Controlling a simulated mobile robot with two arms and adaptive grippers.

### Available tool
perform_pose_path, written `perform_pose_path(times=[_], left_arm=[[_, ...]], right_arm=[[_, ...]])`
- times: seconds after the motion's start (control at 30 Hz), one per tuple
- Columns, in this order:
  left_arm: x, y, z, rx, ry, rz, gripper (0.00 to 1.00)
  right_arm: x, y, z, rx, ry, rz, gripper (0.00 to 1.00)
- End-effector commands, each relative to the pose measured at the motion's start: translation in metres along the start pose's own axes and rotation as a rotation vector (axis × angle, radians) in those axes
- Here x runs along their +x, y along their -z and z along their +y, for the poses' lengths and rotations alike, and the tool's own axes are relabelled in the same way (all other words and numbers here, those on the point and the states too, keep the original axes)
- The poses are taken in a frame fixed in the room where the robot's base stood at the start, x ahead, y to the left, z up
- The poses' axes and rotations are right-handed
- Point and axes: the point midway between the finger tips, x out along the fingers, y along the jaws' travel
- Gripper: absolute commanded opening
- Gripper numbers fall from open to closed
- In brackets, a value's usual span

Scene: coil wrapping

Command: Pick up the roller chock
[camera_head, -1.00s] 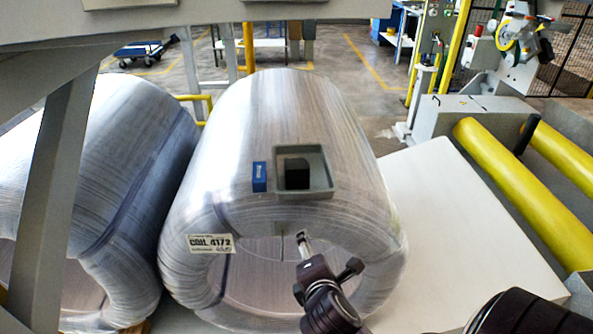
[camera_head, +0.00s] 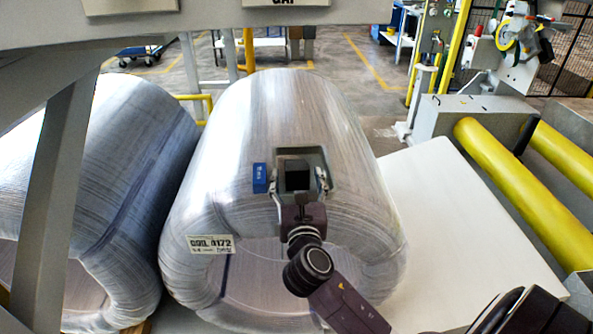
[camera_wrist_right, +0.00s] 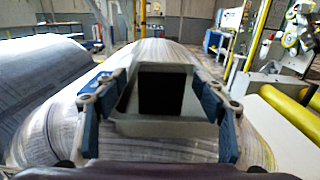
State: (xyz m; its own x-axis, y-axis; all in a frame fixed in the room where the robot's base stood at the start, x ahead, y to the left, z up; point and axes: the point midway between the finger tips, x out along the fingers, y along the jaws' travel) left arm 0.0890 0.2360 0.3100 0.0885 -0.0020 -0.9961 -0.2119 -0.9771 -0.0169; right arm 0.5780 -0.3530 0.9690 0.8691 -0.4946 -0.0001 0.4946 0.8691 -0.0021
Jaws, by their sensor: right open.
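The roller chock, which I take to be the black block (camera_head: 297,174), sits in a small grey open tray (camera_head: 321,158) on top of the wrapped coil (camera_head: 260,110). My right gripper (camera_head: 298,186) is open, its fingers spread left and right around the near part of the tray. In the right wrist view the black block (camera_wrist_right: 161,92) stands upright between the open fingers, with nothing gripped. I cannot tell whether the fingers touch the tray. The block's lower part is partly hidden by the tray's near wall. My left gripper is not in view.
A second wrapped coil (camera_head: 120,170) lies at the left. Yellow rollers (camera_head: 500,170) are at the right, beside a bare white surface (camera_head: 450,230). A grey frame (camera_head: 60,190) crosses the left.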

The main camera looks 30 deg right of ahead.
Motion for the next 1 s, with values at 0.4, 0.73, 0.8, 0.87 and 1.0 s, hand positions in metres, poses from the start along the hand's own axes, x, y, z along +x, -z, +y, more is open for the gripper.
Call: perform_pose_path(times=[0.4,0.73,0.8,0.87,1.0], left_arm=[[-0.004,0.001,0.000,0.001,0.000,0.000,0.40],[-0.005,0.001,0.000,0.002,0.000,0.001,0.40],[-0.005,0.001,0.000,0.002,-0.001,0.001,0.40],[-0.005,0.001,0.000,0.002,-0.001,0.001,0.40],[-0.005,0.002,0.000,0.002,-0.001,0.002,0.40]], right_arm=[[0.047,0.002,-0.003,0.001,0.003,0.000,0.64],[0.058,0.003,-0.002,0.002,0.000,0.001,0.64],[0.058,0.003,-0.002,0.002,0.000,0.001,0.60],[0.058,0.003,-0.002,0.002,0.001,0.001,0.54],[0.058,0.003,-0.002,0.002,0.001,0.001,0.38]])
